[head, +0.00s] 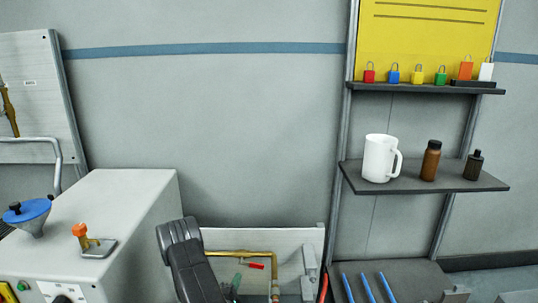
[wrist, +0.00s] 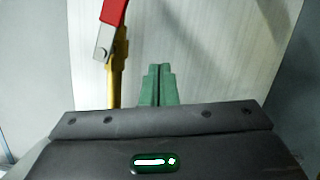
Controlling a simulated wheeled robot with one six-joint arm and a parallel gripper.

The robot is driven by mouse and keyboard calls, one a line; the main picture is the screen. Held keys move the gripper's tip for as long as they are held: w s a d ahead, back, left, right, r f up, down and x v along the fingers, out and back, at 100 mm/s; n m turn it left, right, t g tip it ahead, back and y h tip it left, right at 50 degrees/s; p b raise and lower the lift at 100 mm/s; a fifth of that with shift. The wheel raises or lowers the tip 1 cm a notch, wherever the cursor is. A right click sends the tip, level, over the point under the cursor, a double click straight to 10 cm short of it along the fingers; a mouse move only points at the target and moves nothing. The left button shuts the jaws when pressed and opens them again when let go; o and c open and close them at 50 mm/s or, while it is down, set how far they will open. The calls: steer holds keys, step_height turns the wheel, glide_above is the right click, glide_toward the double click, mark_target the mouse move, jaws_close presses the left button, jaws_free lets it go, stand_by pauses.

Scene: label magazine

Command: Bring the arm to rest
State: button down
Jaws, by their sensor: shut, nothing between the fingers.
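My gripper (wrist: 158,72) shows in the wrist view as two green fingers pressed together, with nothing between them. In the head view my dark arm reaches down at the bottom middle, and a bit of green beside it may be part of the gripper. The fingers point toward a pale panel (wrist: 190,50). A brass pipe (wrist: 117,75) with a red lever handle (wrist: 114,12) is just left of the fingers in the wrist view. I cannot tell the exact gap between the fingers and the panel.
A grey cabinet (head: 125,190) with a blue funnel (head: 30,212) and an orange-handled fitting (head: 82,234) stands left of my arm. At right, a shelf (head: 440,180) holds a white mug (head: 380,158) and two brown bottles. Several padlocks line the upper shelf (head: 425,88). Bare wall fills the middle.

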steer(key=s+a+m+p, duration=0.1)
steer(key=s, duration=0.2)
steer(key=s+a+p, duration=0.1)
steer(key=s, duration=0.2)
steer(key=s+a+m+p, duration=0.1)
steer(key=s, duration=0.2)
steer(key=shift+s+a+r+m+g, duration=0.15)
steer(key=shift+a+r+m+g, duration=0.15)
steer(key=shift+a+r, duration=0.1)
steer(key=shift+s+f, duration=0.1)
steer(key=shift+s, duration=0.1)
steer(key=shift+d, duration=0.1)
